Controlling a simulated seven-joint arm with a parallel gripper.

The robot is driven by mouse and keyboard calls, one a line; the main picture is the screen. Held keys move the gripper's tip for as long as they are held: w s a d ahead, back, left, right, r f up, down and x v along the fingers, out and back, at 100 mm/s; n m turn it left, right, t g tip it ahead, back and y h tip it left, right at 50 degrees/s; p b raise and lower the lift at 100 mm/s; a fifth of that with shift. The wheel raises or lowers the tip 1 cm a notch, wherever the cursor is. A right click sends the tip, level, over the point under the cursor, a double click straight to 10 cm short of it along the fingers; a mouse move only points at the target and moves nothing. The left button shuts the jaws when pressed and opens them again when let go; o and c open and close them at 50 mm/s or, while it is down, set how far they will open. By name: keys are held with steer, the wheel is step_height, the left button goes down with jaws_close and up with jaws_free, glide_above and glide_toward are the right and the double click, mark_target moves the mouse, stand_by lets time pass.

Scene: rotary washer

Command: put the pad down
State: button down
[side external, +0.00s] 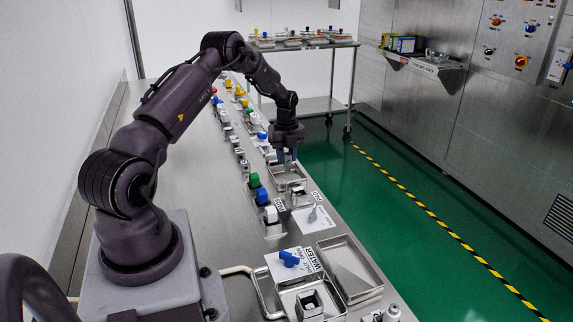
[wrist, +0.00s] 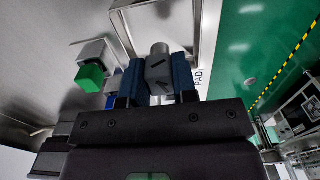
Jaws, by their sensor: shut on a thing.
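My gripper (side external: 288,157) points down over a shallow metal tray (side external: 289,186) on the bench. In the wrist view, the two blue fingers of my gripper (wrist: 158,75) are shut on a grey block with dark slots and a round metal end, which I take as the pad (wrist: 158,69). In the side view the pad is too small and hidden by the fingers to make out. The tray's rim (wrist: 202,30) shows beyond the pad in the wrist view, beside a white label reading PAD (wrist: 199,77). I cannot tell whether the pad touches the tray.
A green-topped fixture (side external: 255,181) and a blue-topped one (side external: 262,197) stand close on the near side. A white card (side external: 313,220) with a small grey part lies nearby. An empty tray (side external: 349,268) and a blue valve-like part (side external: 289,258) are nearer the camera.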

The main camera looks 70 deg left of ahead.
mark_target(287, 164)
steer(key=shift+f, duration=1.6)
steer(key=shift+f, duration=0.15)
steer(key=c, duration=0.9)
jaws_free()
